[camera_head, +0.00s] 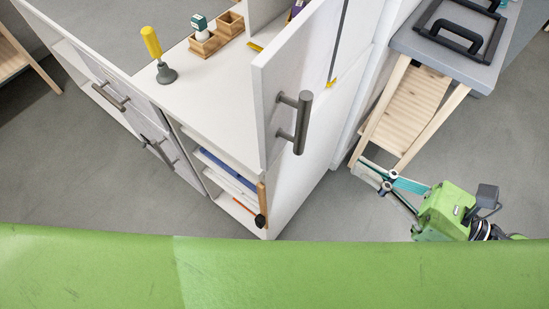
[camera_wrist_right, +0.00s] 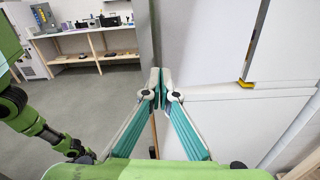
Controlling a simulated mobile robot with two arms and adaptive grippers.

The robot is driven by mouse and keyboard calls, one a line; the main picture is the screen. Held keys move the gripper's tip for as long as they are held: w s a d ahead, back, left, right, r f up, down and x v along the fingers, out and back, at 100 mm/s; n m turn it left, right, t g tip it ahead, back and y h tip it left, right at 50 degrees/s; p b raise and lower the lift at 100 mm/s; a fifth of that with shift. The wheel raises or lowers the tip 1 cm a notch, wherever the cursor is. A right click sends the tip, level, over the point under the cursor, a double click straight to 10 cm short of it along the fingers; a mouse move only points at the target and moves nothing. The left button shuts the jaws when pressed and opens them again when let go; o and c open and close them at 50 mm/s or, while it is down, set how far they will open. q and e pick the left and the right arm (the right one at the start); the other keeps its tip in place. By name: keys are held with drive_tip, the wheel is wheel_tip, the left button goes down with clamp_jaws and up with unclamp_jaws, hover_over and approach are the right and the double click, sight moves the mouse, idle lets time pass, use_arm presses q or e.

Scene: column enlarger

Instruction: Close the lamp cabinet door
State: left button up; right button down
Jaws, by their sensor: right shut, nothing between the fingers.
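The white cabinet door (camera_head: 285,65) stands ajar at the upper middle of the head view, its thick edge facing left. A dark grey bar handle (camera_head: 303,122) is on its face. I take it for the lamp cabinet door. My right gripper (camera_head: 368,172) is right of and below the door in the head view, apart from the handle. In the right wrist view its fingertips (camera_wrist_right: 161,80) are together and empty, in front of a pale panel (camera_wrist_right: 205,45); I cannot tell whether they touch it. My left gripper is not in view.
A white counter (camera_head: 205,90) holds a yellow-handled tool (camera_head: 152,42) and a wooden block holder (camera_head: 205,43). Open shelves (camera_head: 225,172) below hold folders. A wooden-legged grey table (camera_head: 450,62) stands at right, close to my right gripper. Grey floor (camera_head: 330,215) is clear in front.

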drive_tip(key=s+a+r+n+g+y, duration=0.1)
drive_tip(key=s+a+r+n+g, duration=0.1)
drive_tip(key=s+a+n, duration=0.1)
approach(266, 135)
drive_tip(key=p+x, duration=0.3)
drive_tip(key=p, duration=0.1)
drive_tip(key=r+p+x, duration=0.1)
drive_tip(key=p+x, duration=0.1)
drive_tip(key=p, duration=0.1)
drive_tip(key=shift+w+a, duration=0.1)
drive_tip(key=shift+a, duration=0.15)
drive_tip(key=shift+w+a+f+p, duration=0.2)
drive_tip(key=shift+w+a+p, duration=0.15)
drive_tip(key=shift+a, duration=0.2)
drive_tip(key=shift+a+f, duration=0.1)
drive_tip(key=shift+a, duration=0.05)
drive_tip(key=shift+t, duration=0.3)
